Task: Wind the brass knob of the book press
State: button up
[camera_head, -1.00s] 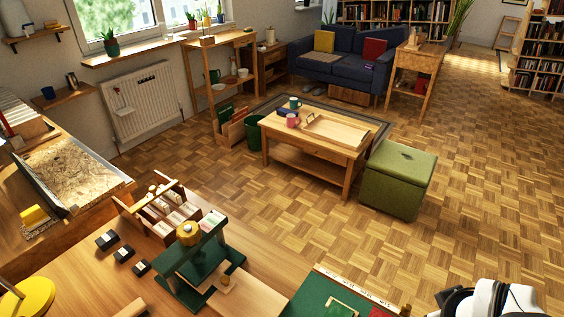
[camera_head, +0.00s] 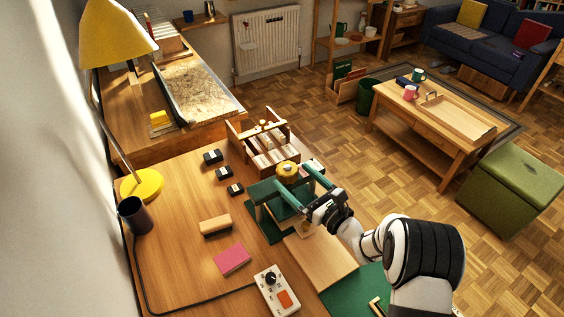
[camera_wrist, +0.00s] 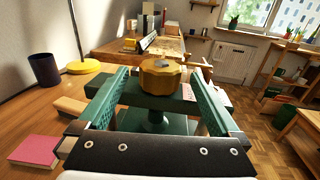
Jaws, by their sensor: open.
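The book press (camera_head: 268,212) is dark green and stands on the wooden desk. Its brass knob (camera_head: 288,169) is on top, a faceted golden disc. In the wrist view the knob (camera_wrist: 161,78) is in the middle, above the green press (camera_wrist: 156,118). My gripper (camera_head: 291,178) is open, its two teal fingers reaching over the press toward the knob. In the wrist view the fingers of my gripper (camera_wrist: 160,72) lie left and right of the knob with a gap on each side. I cannot tell how far the tips reach along it.
A wooden card box (camera_head: 270,150) stands close behind the press. A board (camera_head: 320,258) lies in front of it. Left on the desk are small black blocks (camera_head: 223,173), a brush (camera_head: 215,224), a pink pad (camera_head: 231,260), a control box (camera_head: 276,290) and a yellow lamp (camera_head: 141,186).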

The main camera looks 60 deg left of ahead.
aim_at(287, 162)
jog(key=a, duration=0.6)
jog(key=shift+s+a, duration=0.4)
jog(key=c, duration=1.4)
jog(key=shift+t, duration=0.3)
jog(key=m+t, duration=0.2)
jog(key=t, duration=0.1)
jog(key=w+m+t, duration=0.1)
jog(key=m+t, duration=0.1)
jog(key=t, duration=0.1)
jog(key=shift+w+d+m+t+h, duration=0.1)
jog(key=shift+w+m+t+h, duration=0.15)
jog(key=shift+m+t+h, duration=0.6)
jog(key=shift+w+d+m+t+h, duration=0.1)
jog(key=shift+w+m+t+h, duration=0.2)
jog(key=shift+m+t, duration=0.95)
jog(key=shift+t, duration=0.5)
